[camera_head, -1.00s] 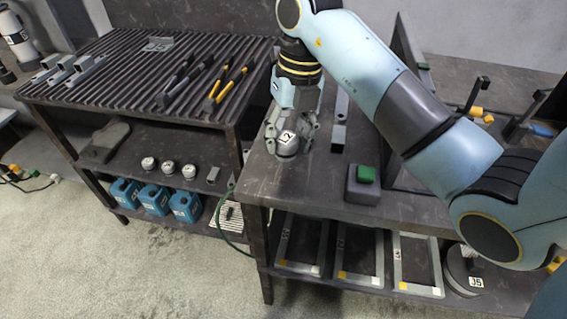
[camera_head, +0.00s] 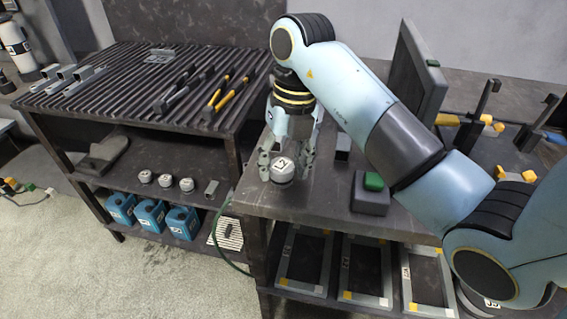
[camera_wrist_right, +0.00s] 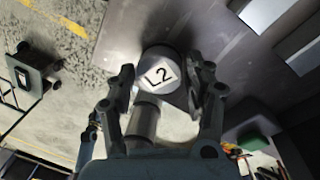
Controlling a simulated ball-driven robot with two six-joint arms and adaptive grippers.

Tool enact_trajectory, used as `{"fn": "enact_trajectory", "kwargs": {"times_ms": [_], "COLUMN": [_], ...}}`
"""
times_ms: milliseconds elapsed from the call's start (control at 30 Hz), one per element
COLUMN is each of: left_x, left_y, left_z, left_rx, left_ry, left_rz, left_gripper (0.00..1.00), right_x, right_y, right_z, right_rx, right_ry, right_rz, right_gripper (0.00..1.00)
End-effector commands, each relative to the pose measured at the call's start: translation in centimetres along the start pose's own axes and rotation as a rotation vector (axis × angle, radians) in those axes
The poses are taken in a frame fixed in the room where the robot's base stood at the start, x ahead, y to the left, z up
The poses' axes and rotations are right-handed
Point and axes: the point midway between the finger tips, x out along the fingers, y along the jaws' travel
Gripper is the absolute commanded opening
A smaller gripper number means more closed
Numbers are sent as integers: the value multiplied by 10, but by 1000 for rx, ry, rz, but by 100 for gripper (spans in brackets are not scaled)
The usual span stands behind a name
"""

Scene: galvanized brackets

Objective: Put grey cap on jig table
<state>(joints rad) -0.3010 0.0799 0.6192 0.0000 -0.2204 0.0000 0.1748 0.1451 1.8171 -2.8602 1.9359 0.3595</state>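A grey cap (camera_head: 283,171) with a white "L2" label on top is between the fingers of my right gripper (camera_head: 285,161). Which table is the jig table is not marked. My left gripper is out of view.
A grey box with a green button (camera_head: 373,183) stands right of the gripper. A slatted table (camera_head: 130,85) with tools is at left; similar caps (camera_head: 165,181) and blue containers (camera_head: 150,214) are on its shelves. The right tabletop's front left is clear.

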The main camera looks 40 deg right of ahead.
Motion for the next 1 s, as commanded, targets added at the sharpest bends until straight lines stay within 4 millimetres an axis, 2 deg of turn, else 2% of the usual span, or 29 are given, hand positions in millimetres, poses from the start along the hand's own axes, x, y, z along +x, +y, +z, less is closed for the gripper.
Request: {"fn": "enact_trajectory", "kwargs": {"times_ms": [100,367,533,667,800,1000], "left_x": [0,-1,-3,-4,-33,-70], "left_y": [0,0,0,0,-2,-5], "left_z": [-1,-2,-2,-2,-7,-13], "left_rx": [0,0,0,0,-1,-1], "left_ry": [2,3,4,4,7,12], "left_rz": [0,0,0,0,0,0], "left_gripper": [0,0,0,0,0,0], "right_x": [0,-1,-10,-29,-62,-100], "right_y": [0,0,0,0,1,1], "right_z": [0,0,1,1,1,0], "right_rx": [0,0,-1,-1,0,0], "right_ry": [0,0,-3,-5,-3,-2], "right_rz": [0,0,0,0,0,-1], "right_gripper": [66,66,66,66,66,66]}}
